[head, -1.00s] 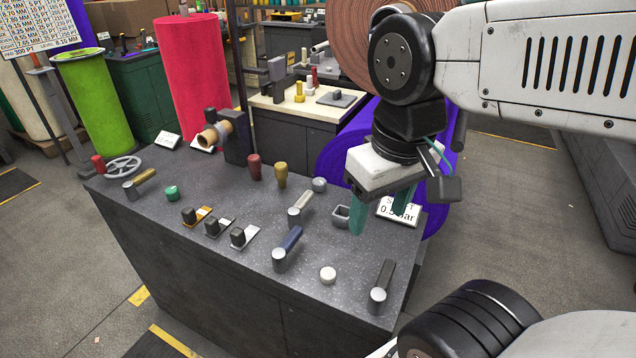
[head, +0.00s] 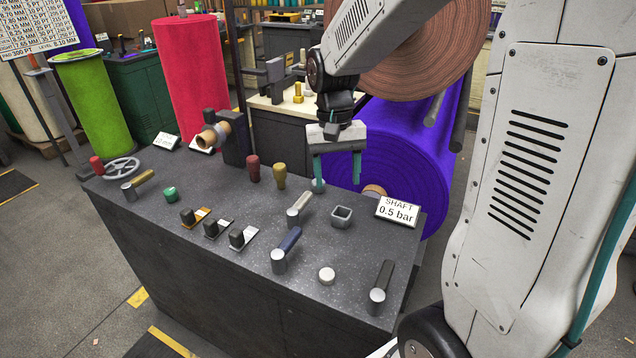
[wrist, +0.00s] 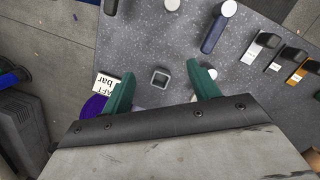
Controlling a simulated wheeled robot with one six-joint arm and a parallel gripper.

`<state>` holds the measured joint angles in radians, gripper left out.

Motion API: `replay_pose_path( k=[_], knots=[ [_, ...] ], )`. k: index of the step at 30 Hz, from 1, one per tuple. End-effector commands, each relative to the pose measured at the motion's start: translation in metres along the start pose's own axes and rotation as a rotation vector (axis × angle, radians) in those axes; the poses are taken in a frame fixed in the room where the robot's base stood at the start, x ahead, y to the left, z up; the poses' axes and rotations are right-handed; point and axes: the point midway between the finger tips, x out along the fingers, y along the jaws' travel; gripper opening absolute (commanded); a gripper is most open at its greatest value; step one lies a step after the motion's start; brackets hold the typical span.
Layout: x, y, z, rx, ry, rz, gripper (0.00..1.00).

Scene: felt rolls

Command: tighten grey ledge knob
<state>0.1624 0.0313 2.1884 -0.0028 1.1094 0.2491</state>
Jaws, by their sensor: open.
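My gripper (head: 338,181) is open and points down near the counter's far edge. The wrist view shows both teal fingers of my gripper (wrist: 163,90) apart with nothing held.
Red (head: 253,169) and yellow (head: 280,175) knobs are to the left. A purple roll (head: 395,150) is behind the counter.

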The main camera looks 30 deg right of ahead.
Motion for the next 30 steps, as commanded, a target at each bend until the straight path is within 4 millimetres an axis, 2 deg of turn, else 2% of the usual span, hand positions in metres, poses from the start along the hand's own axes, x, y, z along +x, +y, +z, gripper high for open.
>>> replay_pose_path(
  k=[1,13,16,18,20,23,26,30],
  knots=[
    [0.008,-0.001,-0.019,0.041,-0.01,0.001,0.6],
    [0.075,-0.007,-0.164,0.45,0.016,-0.022,0.6],
    [0.085,-0.01,-0.199,0.574,0.052,-0.043,0.6],
    [0.079,-0.014,-0.223,0.668,0.098,-0.073,0.6],
    [0.068,-0.016,-0.234,0.73,0.135,-0.1,0.6],
    [0.066,-0.017,-0.239,0.803,0.149,-0.117,0.6],
    [0.069,-0.017,-0.24,0.835,0.151,-0.122,0.6],
    [0.084,-0.018,-0.242,0.838,0.148,-0.121,0.6]
  ],
)
